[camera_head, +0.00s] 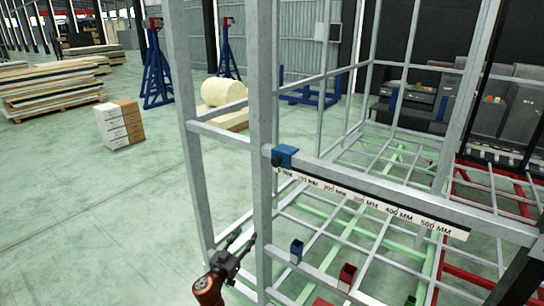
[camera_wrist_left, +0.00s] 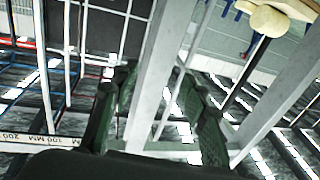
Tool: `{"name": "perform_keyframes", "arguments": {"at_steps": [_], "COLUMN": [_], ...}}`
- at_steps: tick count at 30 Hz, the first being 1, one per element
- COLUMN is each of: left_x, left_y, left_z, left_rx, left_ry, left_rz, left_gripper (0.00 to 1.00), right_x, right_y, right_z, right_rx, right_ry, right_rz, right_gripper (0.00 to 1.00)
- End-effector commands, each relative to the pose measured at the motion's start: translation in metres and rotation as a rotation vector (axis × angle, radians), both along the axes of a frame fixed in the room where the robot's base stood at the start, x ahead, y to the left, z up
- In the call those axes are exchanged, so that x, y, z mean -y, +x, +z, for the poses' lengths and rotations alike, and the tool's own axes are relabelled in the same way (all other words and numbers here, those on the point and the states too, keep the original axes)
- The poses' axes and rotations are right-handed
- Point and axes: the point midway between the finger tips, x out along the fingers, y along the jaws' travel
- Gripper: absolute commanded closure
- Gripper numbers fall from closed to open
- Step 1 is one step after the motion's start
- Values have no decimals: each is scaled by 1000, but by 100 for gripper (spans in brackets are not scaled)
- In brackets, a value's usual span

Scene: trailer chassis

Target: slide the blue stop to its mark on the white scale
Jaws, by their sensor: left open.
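The blue stop (camera_head: 285,155) sits at the left end of the grey rail, by the front post, with a small dark knob at its lower left. The white scale (camera_head: 375,203) runs along the rail's face, with marks up to 500 MM; the stop is at its low end. Part of the scale also shows in the left wrist view (camera_wrist_left: 40,141). My left gripper (camera_head: 241,239) is open and empty, well below the stop and close to the front post. In the left wrist view its dark green fingers (camera_wrist_left: 158,78) flank a grey post; I cannot tell whether they reach around it.
Grey frame posts (camera_head: 262,110) stand upright close to my left gripper. A small blue block (camera_head: 296,251) and a red block (camera_head: 346,277) are on a lower bar. Green and red chassis frames lie behind. The floor to the left is clear up to the stacked boxes (camera_head: 119,125).

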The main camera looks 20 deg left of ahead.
Motion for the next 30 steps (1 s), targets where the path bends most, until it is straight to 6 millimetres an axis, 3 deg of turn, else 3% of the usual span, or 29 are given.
{"name": "perform_keyframes", "arguments": {"at_steps": [1, 3, 6, 9, 12, 16, 30], "left_x": [14, 31, 53, 69, 78, 84, 103], "left_y": [2, 0, -10, -20, -26, -21, 34], "left_z": [68, 134, 208, 255, 280, 293, 315], "left_rx": [74, 153, 241, 299, 330, 341, 339], "left_ry": [-7, -23, -39, -49, -55, -59, -60], "left_rz": [-33, -76, -131, -171, -193, -203, -202], "left_gripper": [59, 59, 59, 59, 59, 59, 59], "right_x": [-1, -2, -3, -5, -5, -5, -4], "right_y": [1, 2, 3, 3, 3, 4, 4], "right_z": [15, 24, 34, 39, 42, 43, 44], "right_rx": [2, 3, 5, 5, 5, 5, 5], "right_ry": [0, 1, 4, 5, 6, 6, 5], "right_rz": [0, -1, -2, -1, -1, -1, 0], "right_gripper": [61, 61, 61, 61, 61, 61, 61]}}
